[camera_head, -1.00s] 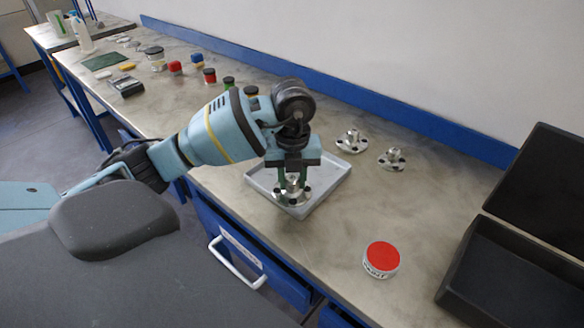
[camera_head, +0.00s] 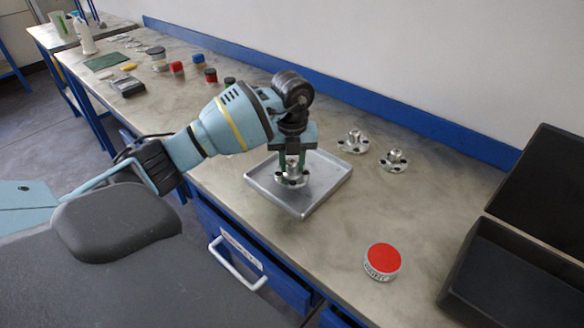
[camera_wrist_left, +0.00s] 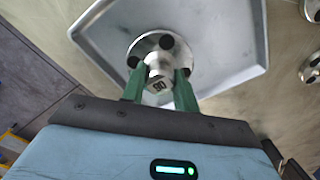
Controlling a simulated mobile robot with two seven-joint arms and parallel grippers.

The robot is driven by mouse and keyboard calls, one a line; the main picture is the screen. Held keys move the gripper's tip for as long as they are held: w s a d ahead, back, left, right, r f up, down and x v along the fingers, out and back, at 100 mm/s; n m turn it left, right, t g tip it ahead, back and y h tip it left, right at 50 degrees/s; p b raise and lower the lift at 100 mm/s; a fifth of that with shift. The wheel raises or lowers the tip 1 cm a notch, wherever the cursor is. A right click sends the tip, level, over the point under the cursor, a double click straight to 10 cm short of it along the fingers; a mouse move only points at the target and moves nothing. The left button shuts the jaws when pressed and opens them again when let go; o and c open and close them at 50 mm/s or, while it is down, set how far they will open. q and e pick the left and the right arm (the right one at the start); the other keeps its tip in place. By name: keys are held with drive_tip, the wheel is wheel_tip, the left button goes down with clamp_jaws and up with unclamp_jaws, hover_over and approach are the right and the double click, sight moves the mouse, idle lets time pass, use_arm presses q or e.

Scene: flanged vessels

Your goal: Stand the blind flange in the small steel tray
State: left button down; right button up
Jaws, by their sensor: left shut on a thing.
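The blind flange (camera_head: 291,178) is a shiny steel disc with dark bolt holes and a raised hub. My left gripper (camera_head: 291,160) is shut on its hub and holds it upright, disc down, over the small steel tray (camera_head: 318,200). In the left wrist view the green fingers of my left gripper (camera_wrist_left: 160,84) close on the hub of the flange (camera_wrist_left: 150,50), with the tray (camera_wrist_left: 225,60) behind it. I cannot tell whether the disc touches the tray floor. My right gripper is not in view.
Two similar steel flanged parts (camera_head: 353,141) (camera_head: 394,160) stand on the bench behind the tray. A red-lidded round container (camera_head: 382,261) stands front right, by an open black case (camera_head: 510,270). Several jars stand farther left. Bench between tray and case is mostly clear.

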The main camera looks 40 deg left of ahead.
sight(292, 162)
use_arm(q)
drive_tip(key=shift+f, duration=0.85)
drive_tip(key=shift+f, duration=0.25)
drive_tip(key=c, duration=1.1)
unclamp_jaws()
drive_tip(key=shift+r, duration=0.1)
wheel_tip(292, 162, up, 12)
drive_tip(key=shift+r, duration=0.1)
